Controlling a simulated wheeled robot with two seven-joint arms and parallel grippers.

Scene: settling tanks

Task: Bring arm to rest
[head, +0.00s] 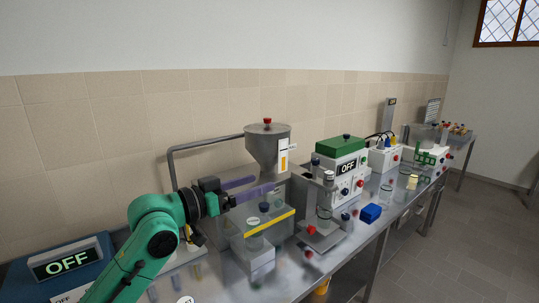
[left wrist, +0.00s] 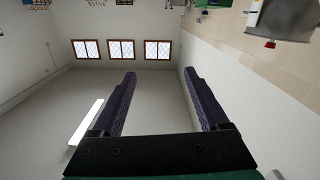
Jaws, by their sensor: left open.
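My left arm (head: 152,232) is green and comes in from the lower left in the head view. My left gripper (head: 264,185) is raised over the bench and points right, in front of the grey hopper. Its two purple fingers are apart with nothing between them. The left wrist view also shows the open gripper (left wrist: 159,73), with the far wall and windows beyond its fingers. My right gripper is in neither view.
A grey hopper (head: 267,146) with a red knob stands behind the gripper. A clear tank with a yellow band (head: 270,222) is below it. Floor at right is clear.

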